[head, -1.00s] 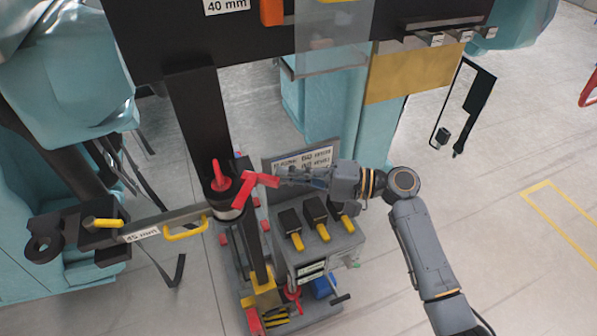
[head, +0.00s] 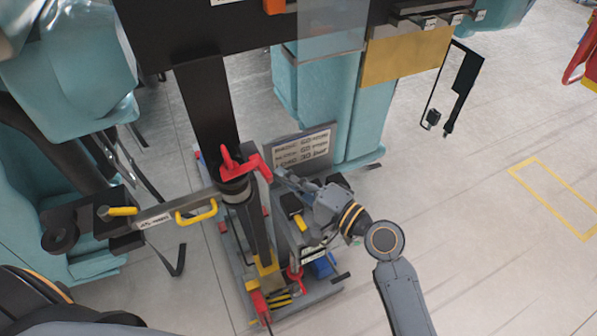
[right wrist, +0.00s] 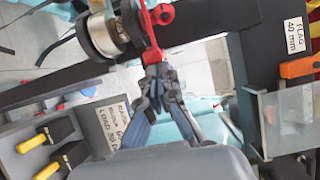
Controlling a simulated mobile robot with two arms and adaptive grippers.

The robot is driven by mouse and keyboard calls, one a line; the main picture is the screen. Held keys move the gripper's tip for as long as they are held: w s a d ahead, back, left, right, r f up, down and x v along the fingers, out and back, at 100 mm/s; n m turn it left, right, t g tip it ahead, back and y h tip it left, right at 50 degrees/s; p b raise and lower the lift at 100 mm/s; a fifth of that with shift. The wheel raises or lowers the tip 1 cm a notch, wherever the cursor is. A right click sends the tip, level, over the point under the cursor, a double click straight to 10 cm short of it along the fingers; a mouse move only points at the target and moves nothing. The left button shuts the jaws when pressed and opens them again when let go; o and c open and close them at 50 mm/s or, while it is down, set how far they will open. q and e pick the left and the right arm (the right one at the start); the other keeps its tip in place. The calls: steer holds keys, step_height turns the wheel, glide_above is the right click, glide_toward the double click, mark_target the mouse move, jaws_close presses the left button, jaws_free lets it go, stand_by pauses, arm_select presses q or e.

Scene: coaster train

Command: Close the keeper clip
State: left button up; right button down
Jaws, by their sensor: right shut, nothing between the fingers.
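The red keeper clip (head: 256,162) is at the top of the dark post, beside a red upright handle (head: 228,158) above a metal collar (head: 235,190). In the right wrist view the red clip (right wrist: 150,38) runs past the collar down to my fingertips. My right gripper (head: 281,174) is shut and empty, its tips at the clip's right end, touching or very close. It also shows in the right wrist view (right wrist: 158,72). Whether the clip is fully latched cannot be told. My left gripper is out of view; only part of my left arm shows at lower left.
A grey bar with a yellow handle (head: 197,212) reaches left from the post. A cart with a lettered sign (head: 302,150) and yellow-black tools (head: 296,212) stands close below my right gripper. A dark beam (head: 250,30) crosses above.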

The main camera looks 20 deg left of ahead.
steer(key=shift+s+a, duration=0.1)
steer(key=shift+s, duration=0.05)
steer(key=shift+s+a, duration=0.2)
steer(key=shift+s, duration=0.05)
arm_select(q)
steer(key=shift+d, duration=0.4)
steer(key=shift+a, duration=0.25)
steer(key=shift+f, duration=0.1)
arm_select(e)
steer(key=shift+f, duration=0.1)
